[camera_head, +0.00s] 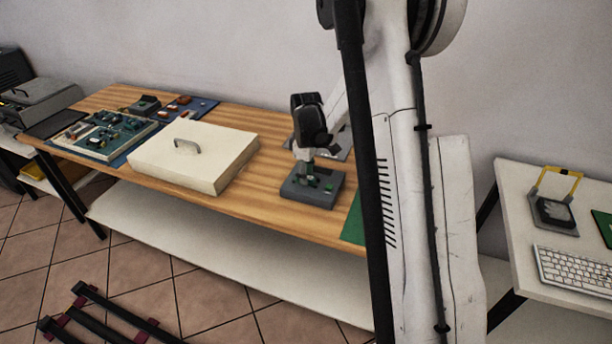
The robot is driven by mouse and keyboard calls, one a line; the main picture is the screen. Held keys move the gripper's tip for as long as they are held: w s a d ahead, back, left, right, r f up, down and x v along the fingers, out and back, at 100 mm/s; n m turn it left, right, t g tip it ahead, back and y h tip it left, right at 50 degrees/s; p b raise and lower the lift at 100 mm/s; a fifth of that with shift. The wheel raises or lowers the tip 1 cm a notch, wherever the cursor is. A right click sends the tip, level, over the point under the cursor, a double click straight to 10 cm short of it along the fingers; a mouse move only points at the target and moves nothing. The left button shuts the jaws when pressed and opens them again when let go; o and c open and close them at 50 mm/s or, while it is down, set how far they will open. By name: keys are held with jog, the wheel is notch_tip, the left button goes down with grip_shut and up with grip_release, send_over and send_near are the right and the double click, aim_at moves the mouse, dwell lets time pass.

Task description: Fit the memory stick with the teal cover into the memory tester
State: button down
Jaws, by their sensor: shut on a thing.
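A dark grey box (318,196), which looks like the memory tester, sits near the front edge of the wooden table, with small green parts on its top. My gripper (305,160) points down over the left-middle of this box, its fingertips close to the top face. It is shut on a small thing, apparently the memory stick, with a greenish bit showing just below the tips. The stick's cover colour and whether it touches a slot are too small to tell. My arm hides part of the area behind.
A cream lidded box (190,160) with a grey handle stands left of the tester on the wooden table (255,208). Further left is a tray (82,142) of small teal and dark parts. A green mat (354,222) lies right. A white desk (520,215) holds a keyboard (572,268).

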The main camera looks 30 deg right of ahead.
jog(key=c, duration=1.5)
grip_release()
notch_tip(320, 180, up, 12)
jog(key=shift+r, duration=0.1)
jog(key=shift+r+p, duration=1.5)
jog(key=shift+r, duration=1.4)
